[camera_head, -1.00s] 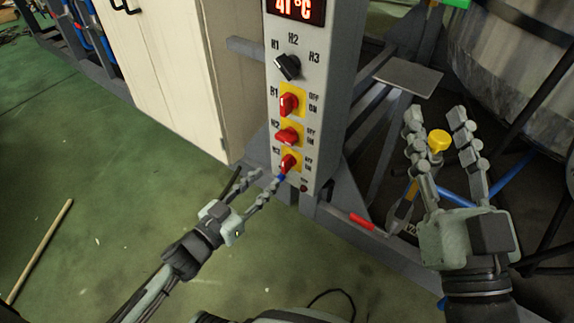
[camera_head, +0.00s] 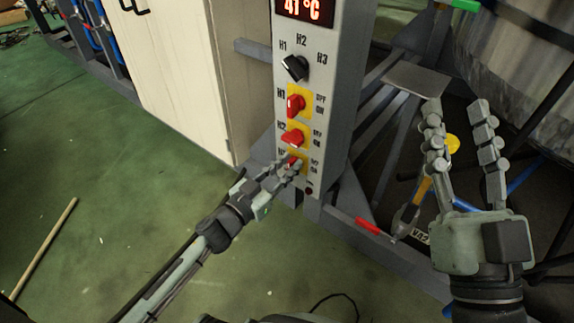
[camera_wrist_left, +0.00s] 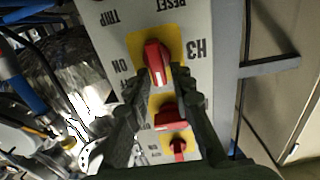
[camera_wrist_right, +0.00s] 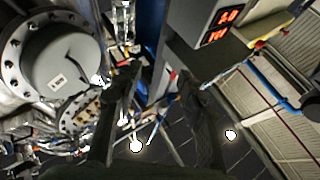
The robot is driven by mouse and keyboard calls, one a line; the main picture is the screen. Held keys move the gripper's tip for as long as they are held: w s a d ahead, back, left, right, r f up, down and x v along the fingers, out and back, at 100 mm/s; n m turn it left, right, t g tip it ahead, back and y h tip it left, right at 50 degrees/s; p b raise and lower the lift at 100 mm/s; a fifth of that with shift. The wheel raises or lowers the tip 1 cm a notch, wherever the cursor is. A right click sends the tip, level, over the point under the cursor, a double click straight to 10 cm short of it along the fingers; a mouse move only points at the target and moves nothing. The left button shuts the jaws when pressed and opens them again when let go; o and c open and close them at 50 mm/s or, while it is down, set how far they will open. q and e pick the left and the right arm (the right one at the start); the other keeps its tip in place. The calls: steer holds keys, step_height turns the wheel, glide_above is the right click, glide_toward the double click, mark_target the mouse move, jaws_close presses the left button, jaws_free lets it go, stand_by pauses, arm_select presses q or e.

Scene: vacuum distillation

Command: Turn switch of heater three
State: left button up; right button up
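The heater three switch, a red knob on a yellow plate marked H3 (camera_wrist_left: 157,58), sits low on the grey control panel (camera_head: 312,75). In the head view the left gripper partly covers it. My left gripper (camera_head: 290,168) is at the panel, its fingertips at this knob. In the left wrist view its fingers (camera_wrist_left: 162,78) are apart, one on each side of the knob's near end. I cannot tell whether they touch it. The knob's long side runs nearly up and down in that view. My right gripper (camera_head: 459,112) is open and empty, away from the panel.
Above are the red H2 switch (camera_head: 292,138), turned more sideways, the upright red H1 switch (camera_head: 296,104), and a black selector (camera_head: 295,67). The display (camera_head: 306,9) reads 41 °C. A pale cabinet (camera_head: 170,70) stands left, a metal vessel (camera_head: 515,65) right.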

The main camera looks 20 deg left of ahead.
arm_select(q)
jaws_close()
steer(key=shift+s+d+m+p, duration=0.1)
steer(key=shift+d+m+p, duration=0.15)
steer(key=shift+m, duration=0.85)
steer(key=shift+s+d+f+m+b, duration=0.1)
steer(key=shift+d+f+m+b, duration=0.15)
steer(key=shift+m, duration=2.4)
steer(key=shift+s+d+f+m+b, duration=0.15)
steer(key=shift+f+m+b, duration=0.25)
steer(key=shift+m, duration=2.3)
steer(key=shift+d+f+m+b, duration=0.2)
steer(key=shift+f+m+b, duration=0.1)
steer(key=shift+m, duration=2.35)
arm_select(e)
steer(key=shift+s+d+r+t+y, duration=0.2)
steer(key=shift+s+d+r+t, duration=0.15)
steer(key=shift+r+t, duration=0.25)
steer(key=shift+s+d+r+t+y, duration=0.2)
steer(key=shift+s+r+t, duration=0.15)
steer(key=shift+r+t, duration=0.2)
arm_select(q)
steer(key=shift+o, duration=2)
jaws_free()
